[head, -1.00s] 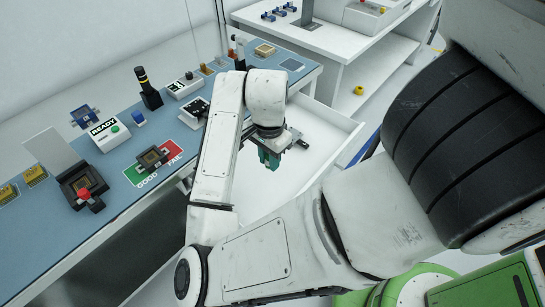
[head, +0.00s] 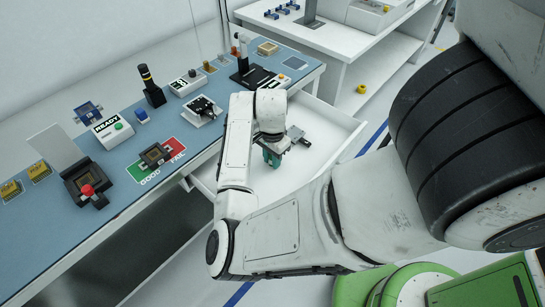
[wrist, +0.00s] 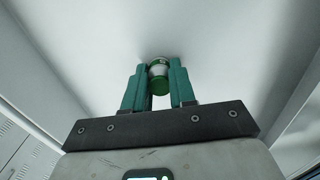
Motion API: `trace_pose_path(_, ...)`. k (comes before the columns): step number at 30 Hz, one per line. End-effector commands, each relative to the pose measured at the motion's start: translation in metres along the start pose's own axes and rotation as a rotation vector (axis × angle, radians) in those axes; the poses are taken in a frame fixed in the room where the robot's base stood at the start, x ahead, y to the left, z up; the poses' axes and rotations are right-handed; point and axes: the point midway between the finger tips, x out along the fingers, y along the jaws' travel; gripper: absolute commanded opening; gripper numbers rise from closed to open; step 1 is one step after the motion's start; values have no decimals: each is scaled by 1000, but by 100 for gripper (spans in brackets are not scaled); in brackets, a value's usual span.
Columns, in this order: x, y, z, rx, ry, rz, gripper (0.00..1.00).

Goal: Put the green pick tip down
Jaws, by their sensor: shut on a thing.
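My gripper (head: 272,157) is over the open white drawer (head: 325,150) below the blue-topped bench. In the wrist view my gripper (wrist: 158,80) has its two teal fingers shut on the green pick tip (wrist: 159,86). The tip shows a green lower part and a white band with a green rim. Behind it is the plain pale drawer surface. I cannot tell whether the tip touches the drawer floor. In the head view my arm and fingers hide the tip.
The blue bench (head: 140,208) carries several devices, a red and green GOOD/FAIL mat (head: 172,150) and a READY box (head: 112,130). A white side table (head: 345,45) stands behind. The drawer's right part is clear, and its walls rise around my gripper.

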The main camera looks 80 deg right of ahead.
Motion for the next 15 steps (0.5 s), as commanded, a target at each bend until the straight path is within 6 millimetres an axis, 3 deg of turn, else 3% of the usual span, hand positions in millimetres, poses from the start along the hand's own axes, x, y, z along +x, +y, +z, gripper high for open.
trace_pose_path(8,4,0,0,0,0,1,0)
trace_pose_path(9,2,0,0,0,0,0,29)
trace_pose_path(15,2,0,0,0,0,0,48)
